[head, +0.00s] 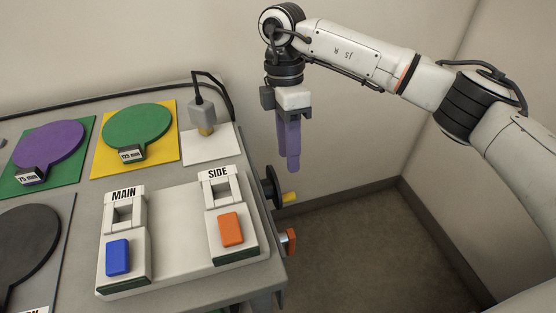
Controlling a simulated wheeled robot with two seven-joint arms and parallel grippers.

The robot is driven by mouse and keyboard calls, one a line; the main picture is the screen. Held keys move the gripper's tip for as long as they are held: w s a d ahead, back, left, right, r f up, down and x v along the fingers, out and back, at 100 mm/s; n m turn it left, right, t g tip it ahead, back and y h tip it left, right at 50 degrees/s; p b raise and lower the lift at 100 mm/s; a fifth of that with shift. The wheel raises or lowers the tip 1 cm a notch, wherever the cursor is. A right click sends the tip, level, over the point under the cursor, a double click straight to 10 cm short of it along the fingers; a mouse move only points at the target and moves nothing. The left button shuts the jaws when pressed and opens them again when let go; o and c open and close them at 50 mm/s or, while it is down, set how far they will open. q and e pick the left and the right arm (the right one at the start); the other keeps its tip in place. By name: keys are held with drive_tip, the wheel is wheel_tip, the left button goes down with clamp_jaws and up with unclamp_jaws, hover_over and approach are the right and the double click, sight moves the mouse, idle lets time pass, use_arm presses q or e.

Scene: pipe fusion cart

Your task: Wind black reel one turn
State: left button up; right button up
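The black reel (272,189) is mounted on the right side of the cart, seen nearly edge-on. A yellow handle (290,197) sticks out of it to the right. My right gripper (289,168) points down with its purple fingers just above the reel and handle in the picture. A gap of wall shows between the fingertips and the handle, and I see no contact. The fingers overlap in this view, so their opening is hidden; nothing shows held in them. My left gripper is out of view.
The grey cart top (88,205) carries a white panel with MAIN and SIDE blocks, a blue button (118,257) and an orange button (231,229). An orange knob (291,240) juts from the cart's side below the reel. Open floor (390,255) lies to the right, before the walls.

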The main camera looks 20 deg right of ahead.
sight(291, 193)
drive_tip(key=x, duration=0.8)
drive_tip(key=shift+s+f, duration=0.2)
drive_tip(key=shift+x, duration=0.8)
drive_tip(key=shift+w, duration=0.1)
drive_tip(key=shift+c, duration=0.5)
clamp_jaws()
drive_tip(key=shift+t, duration=0.3)
